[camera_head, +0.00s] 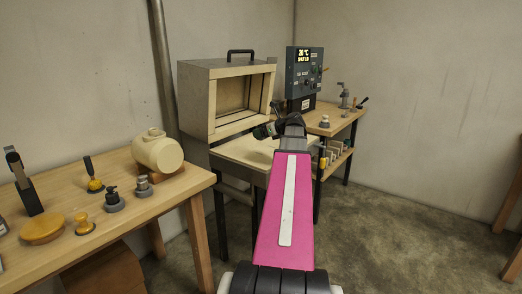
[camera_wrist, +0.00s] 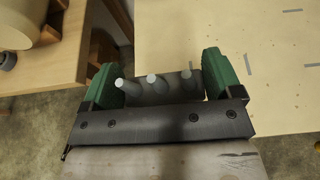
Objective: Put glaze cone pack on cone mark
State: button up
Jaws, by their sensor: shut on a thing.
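My gripper (camera_wrist: 162,80) has two green fingers. It is shut on the glaze cone pack (camera_wrist: 155,92), a dark grey piece with three pale-tipped cones standing in a row between the fingers. In the wrist view the pack is near the left edge of a cream slab (camera_wrist: 240,40). Several short grey marks (camera_wrist: 292,11) lie on the slab; I cannot tell which is the cone mark. In the head view my gripper (camera_head: 266,130) is over the cream slab (camera_head: 245,155) in front of the open kiln (camera_head: 228,100), and the pack cannot be made out.
A control box (camera_head: 305,72) stands on a wooden table (camera_head: 335,122) at the right, with small tools on it. A wooden bench (camera_head: 170,205) at the left holds a cream jar (camera_head: 158,153) and several small items. A floor gap separates bench and slab.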

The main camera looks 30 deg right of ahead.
send_over(265, 150)
jog(key=f, duration=0.6)
jog(key=shift+w+f, duration=0.2)
jog(key=shift+f, duration=2.15)
jog(key=shift+f, duration=0.15)
jog(key=o, duration=0.8)
jog(key=shift+c, duration=0.2)
jog(key=v, duration=1.2)
jog(key=shift+r, duration=0.25)
